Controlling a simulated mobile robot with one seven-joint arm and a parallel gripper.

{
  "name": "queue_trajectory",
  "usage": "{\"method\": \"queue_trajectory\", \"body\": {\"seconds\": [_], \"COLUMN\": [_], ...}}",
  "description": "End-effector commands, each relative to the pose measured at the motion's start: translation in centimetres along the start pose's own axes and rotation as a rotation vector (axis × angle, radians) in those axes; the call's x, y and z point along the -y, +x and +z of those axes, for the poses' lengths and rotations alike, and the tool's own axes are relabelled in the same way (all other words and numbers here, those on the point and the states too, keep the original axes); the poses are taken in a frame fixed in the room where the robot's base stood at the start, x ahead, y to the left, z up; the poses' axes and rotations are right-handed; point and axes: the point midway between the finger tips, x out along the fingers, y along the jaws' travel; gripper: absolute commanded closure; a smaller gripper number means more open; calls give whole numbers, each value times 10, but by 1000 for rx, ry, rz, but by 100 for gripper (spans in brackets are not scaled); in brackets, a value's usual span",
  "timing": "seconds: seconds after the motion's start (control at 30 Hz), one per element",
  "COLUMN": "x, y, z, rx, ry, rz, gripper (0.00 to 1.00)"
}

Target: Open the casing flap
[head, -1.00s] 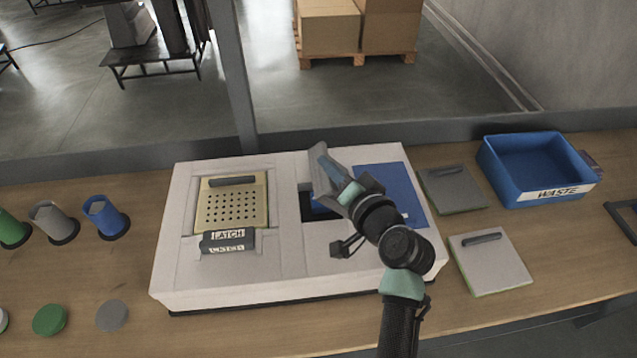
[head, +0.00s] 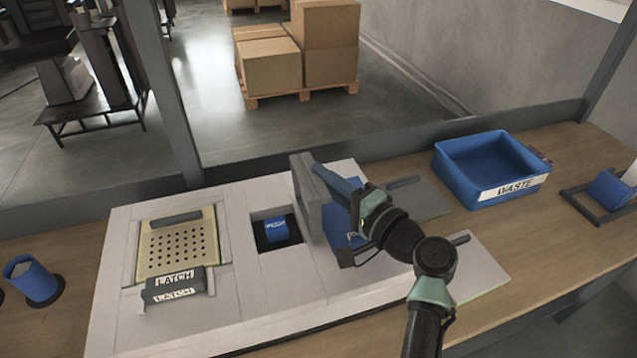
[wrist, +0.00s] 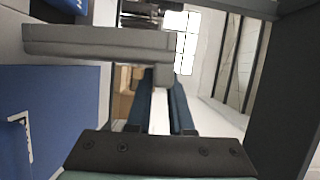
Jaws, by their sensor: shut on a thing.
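The white casing (head: 235,310) stands on the bench. Its grey flap (head: 307,198) is raised about upright beside a dark square opening. A blue part with a label (head: 277,229) sits in that opening. My gripper (head: 328,178) reaches in from the right and is shut on the flap near its top; the exact contact is partly hidden. In the wrist view my two blue fingers (wrist: 164,105) point at the flap (wrist: 100,43), which shows as a grey slab across them.
A perforated beige panel (head: 180,240) with a dark latch (head: 174,286) is on the casing's left. A blue area (head: 345,238) lies right of the flap. Flat grey plates (head: 482,268) lie to the right. The blue waste bin (head: 490,165) stands at the back right.

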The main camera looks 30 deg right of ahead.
Motion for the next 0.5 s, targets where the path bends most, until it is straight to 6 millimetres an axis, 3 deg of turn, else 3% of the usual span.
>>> {"method": "queue_trajectory", "body": {"seconds": [0.47,0.5], "x": [-1,-1], "y": [-1,-1], "z": [-2,-2], "rx": [-1,-1], "ry": [16,16], "rz": [-7,-7], "gripper": [100,78]}}
